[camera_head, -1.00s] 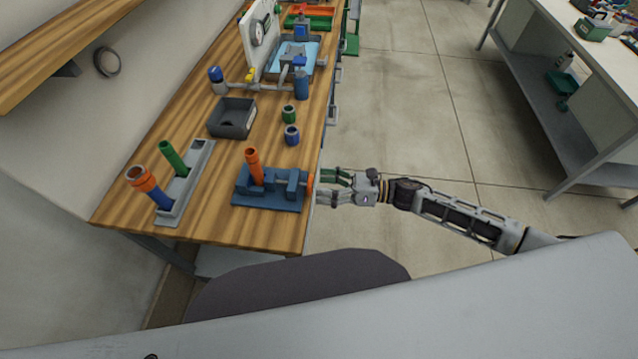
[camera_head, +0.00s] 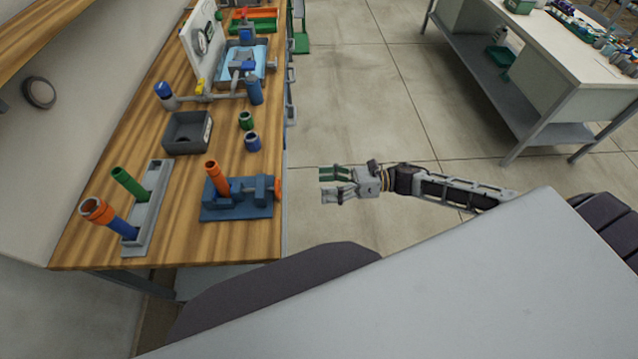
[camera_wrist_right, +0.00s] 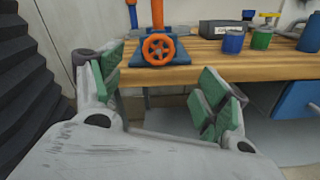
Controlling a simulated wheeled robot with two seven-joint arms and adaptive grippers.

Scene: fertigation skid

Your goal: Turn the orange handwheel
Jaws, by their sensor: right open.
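The orange handwheel (camera_head: 278,189) is on the right end of a blue vise (camera_head: 236,212) near the bench's right edge. In the right wrist view the handwheel (camera_wrist_right: 159,47) shows face-on, with spokes and a round rim. An orange tube (camera_head: 217,178) stands upright in the vise. My right gripper (camera_head: 322,184) is open and empty, to the right of the handwheel, off the bench over the floor. In the right wrist view its green-padded fingers (camera_wrist_right: 164,88) are spread, with the handwheel beyond and above them, clear of both. My left gripper is not in view.
A grey rack (camera_head: 148,222) holds a green tube and a blue tube with an orange collar. A grey bin (camera_head: 187,133), a green cup (camera_head: 246,120) and a blue cup (camera_head: 253,141) stand farther along the wooden bench (camera_head: 180,190). Open floor lies right of the bench.

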